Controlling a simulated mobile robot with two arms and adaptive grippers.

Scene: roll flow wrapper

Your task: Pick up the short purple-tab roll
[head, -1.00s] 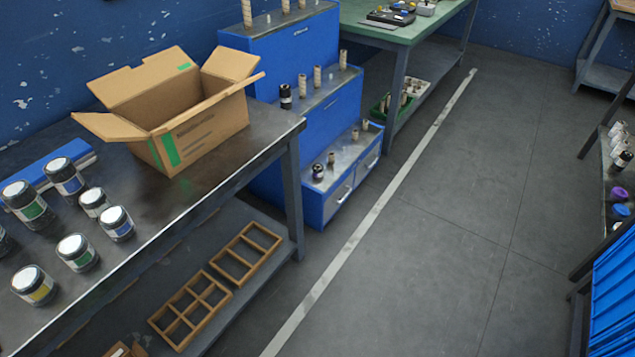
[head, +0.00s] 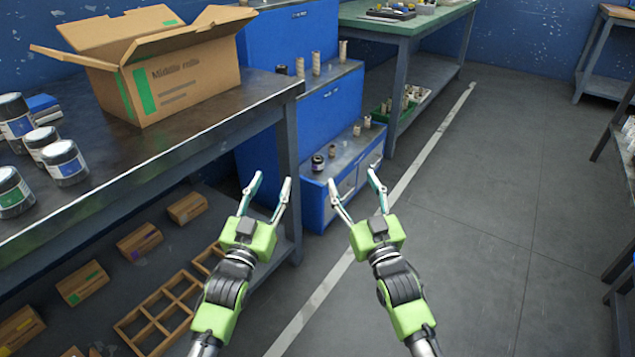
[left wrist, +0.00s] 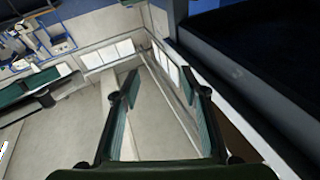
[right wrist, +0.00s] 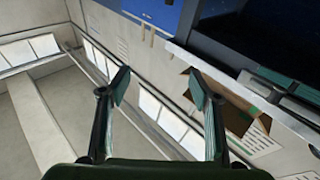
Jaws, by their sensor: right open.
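Short rolls stand on the lowest step of the blue stepped cabinet (head: 331,93) in the head view. A short dark roll (head: 318,163) is at the near end; a tan roll (head: 331,150) is just behind it and two more tan ones (head: 356,129) are farther back. The tab colours are too small to tell. My left gripper (head: 271,180) is open and empty, left of these rolls in the picture. My right gripper (head: 353,178) is open and empty, in front of the lowest step in the picture. Neither touches a roll.
A dark workbench (head: 225,118) on the left bears an open carton (head: 180,85) and several jars (head: 65,163). Wooden dividers (head: 165,308) and small boxes (head: 140,242) lie on its lower shelf. A green table (head: 425,24) is behind.

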